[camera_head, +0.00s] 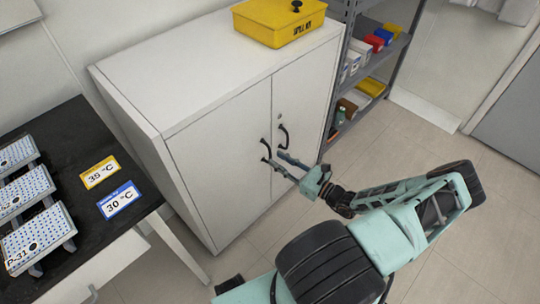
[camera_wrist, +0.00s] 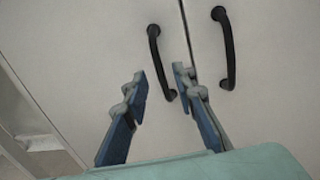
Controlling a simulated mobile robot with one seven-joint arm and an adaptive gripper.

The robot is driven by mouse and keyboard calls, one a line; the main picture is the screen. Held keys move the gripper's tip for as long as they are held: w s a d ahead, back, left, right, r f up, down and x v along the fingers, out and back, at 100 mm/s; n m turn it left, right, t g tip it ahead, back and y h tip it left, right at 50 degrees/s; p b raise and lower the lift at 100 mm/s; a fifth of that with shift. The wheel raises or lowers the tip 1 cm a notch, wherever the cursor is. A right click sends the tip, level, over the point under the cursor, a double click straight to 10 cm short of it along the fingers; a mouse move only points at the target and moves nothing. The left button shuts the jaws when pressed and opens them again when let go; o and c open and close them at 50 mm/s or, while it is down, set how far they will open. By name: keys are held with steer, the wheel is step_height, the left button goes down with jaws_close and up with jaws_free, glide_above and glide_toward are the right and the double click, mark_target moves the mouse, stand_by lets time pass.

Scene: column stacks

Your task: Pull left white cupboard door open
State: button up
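The white cupboard (camera_head: 190,88) stands against the wall with two doors, both shut. Its left door (camera_head: 222,155) has a black curved handle (camera_head: 266,150) near the middle seam; this handle also shows in the wrist view (camera_wrist: 157,62). The right door (camera_head: 305,88) has a matching black handle (camera_head: 284,137), seen in the wrist view (camera_wrist: 227,48) to the right. My gripper (camera_head: 281,163) is open in front of the doors. In the wrist view its fingers (camera_wrist: 160,84) spread on either side of the left handle's lower end; I cannot tell whether they touch it.
A yellow box (camera_head: 278,22) sits on the cupboard top. A shelf rack (camera_head: 372,70) with coloured bins stands to the right. A black table (camera_head: 75,150) with dotted racks and temperature signs (camera_head: 120,198) is at the left. The floor before the cupboard looks clear apart from my arm.

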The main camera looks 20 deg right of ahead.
mark_target(270, 155)
steer(key=shift+x, duration=2.2)
steer(key=shift+c, duration=0.2)
jaws_close()
